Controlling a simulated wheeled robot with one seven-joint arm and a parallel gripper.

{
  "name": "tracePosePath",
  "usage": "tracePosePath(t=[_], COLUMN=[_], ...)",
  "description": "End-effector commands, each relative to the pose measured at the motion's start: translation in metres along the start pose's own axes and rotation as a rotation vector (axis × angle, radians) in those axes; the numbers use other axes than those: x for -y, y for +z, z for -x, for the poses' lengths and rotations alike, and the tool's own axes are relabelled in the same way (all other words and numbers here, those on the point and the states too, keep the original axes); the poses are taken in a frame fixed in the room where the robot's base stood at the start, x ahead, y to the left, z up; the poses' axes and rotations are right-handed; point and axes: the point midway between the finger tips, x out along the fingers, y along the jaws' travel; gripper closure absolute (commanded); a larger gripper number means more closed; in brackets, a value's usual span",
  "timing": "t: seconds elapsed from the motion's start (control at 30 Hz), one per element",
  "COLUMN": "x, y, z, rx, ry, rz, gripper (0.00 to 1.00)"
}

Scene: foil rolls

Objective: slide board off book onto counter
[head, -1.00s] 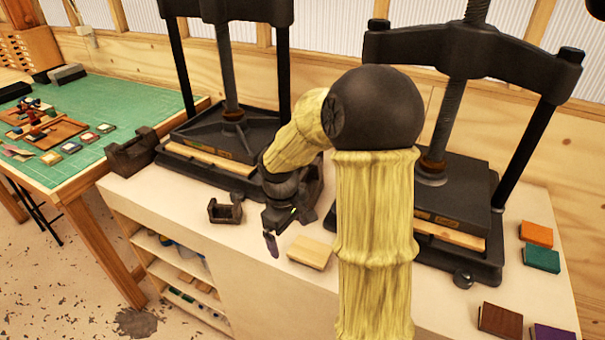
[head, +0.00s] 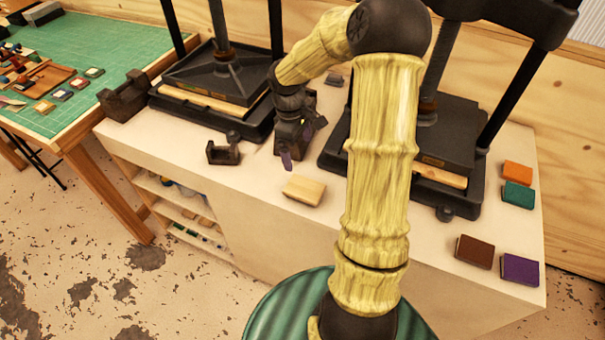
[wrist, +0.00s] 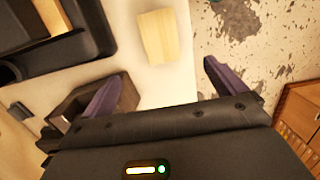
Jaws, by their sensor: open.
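A pale wooden board (head: 304,190) lies near the front edge of the counter (head: 262,200), between the two presses. It also shows in the wrist view (wrist: 157,37). I cannot make out a separate book beneath it. My gripper (head: 302,141) is open and empty, behind the board and apart from it. In the wrist view my gripper's purple fingers (wrist: 168,87) are spread wide, with the board ahead of the gap between them.
Black presses stand left (head: 215,85) and right (head: 425,150) on the counter. A small dark holder (head: 222,152) sits left of my gripper. Several coloured books, including a brown one (head: 474,252), lie at the right. The counter around the board is clear.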

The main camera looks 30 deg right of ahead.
Motion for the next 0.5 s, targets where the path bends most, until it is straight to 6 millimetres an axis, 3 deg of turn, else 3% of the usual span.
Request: tracePosePath(t=[0.5], x=[0.004], y=[-0.002], z=[-0.084], rx=[0.003], ry=[-0.003], rz=[0.009], gripper=[0.04])
